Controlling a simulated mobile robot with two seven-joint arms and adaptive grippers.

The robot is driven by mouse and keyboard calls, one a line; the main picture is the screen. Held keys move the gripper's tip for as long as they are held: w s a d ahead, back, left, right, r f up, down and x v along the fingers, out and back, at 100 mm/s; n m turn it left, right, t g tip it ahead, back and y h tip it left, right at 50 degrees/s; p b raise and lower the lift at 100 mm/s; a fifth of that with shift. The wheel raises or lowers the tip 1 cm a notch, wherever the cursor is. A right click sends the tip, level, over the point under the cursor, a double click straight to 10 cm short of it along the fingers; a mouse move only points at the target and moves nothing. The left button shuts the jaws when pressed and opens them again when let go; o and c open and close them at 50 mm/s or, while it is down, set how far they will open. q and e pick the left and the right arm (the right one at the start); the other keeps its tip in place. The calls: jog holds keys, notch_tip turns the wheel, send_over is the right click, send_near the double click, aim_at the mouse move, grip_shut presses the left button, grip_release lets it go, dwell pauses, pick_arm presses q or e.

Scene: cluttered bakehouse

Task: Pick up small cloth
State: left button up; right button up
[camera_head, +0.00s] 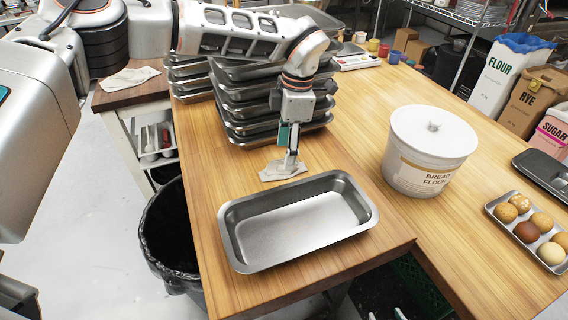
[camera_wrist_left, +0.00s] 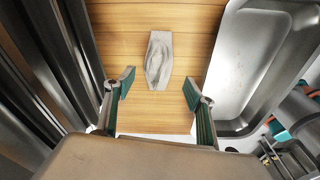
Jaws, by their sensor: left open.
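A small grey-beige cloth (camera_head: 270,173) lies on the wooden table, between the stacked pans and the empty loaf pan. In the left wrist view the cloth (camera_wrist_left: 159,60) lies flat, long and creased, ahead of the fingertips. My left gripper (camera_head: 289,163) points down over the cloth, and its fingers cover part of it in the head view. In the left wrist view my left gripper (camera_wrist_left: 158,90) is open, with nothing between its fingers. Whether the fingertips touch the cloth I cannot tell. My right gripper is not in view.
The empty loaf pan (camera_head: 237,220) sits close in front of the cloth. Stacked metal pans (camera_head: 232,108) stand just behind it. A bread flour tub (camera_head: 422,160) and an egg tray (camera_head: 488,208) are on the right. Another pale cloth (camera_head: 130,79) lies on the left side surface.

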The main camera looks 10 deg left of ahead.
aim_at(283, 159)
pick_arm(q)
jog(key=f, duration=0.3)
jog(key=a+f+p, duration=0.1)
jog(key=f, duration=0.1)
jog(key=shift+w, duration=0.1)
jog(key=c, duration=1.2)
jog(key=shift+r, duration=0.15)
notch_tip(283, 159, up, 20)
jog(key=shift+b, duration=0.45)
jog(key=o, duration=0.3)
jog(key=shift+c, duration=0.8)
